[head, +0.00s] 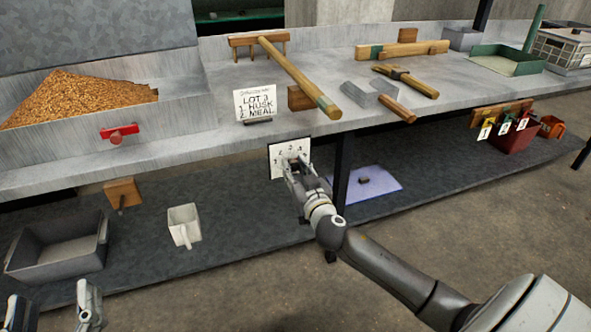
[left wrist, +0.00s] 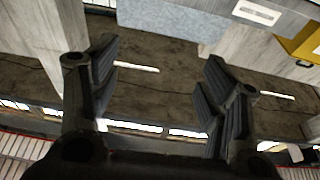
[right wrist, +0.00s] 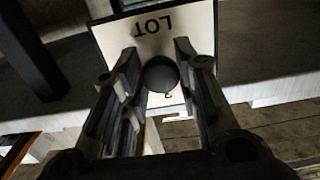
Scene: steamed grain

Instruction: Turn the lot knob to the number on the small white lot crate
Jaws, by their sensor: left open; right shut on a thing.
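The lot knob (right wrist: 160,75) is a dark round knob on a white dial plate (right wrist: 203,35) marked "LOT", upside down in the right wrist view. In the head view the plate (head: 275,163) hangs at the bench's front edge, with small numbers along its top. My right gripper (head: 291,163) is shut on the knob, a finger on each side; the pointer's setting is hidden. My left gripper (head: 52,302) is open and empty at the lower left, also in its wrist view (left wrist: 160,80). A small pale crate (head: 562,50) stands at the bench's far right; no number is readable on it.
A white card (head: 266,104) headed "LOT" stands on the bench, its lot digit unclear. Grain (head: 75,97) fills a trough at left. Wooden tools (head: 300,78) lie on top. A grey bin (head: 60,248) and white scoop (head: 184,222) sit on the lower shelf.

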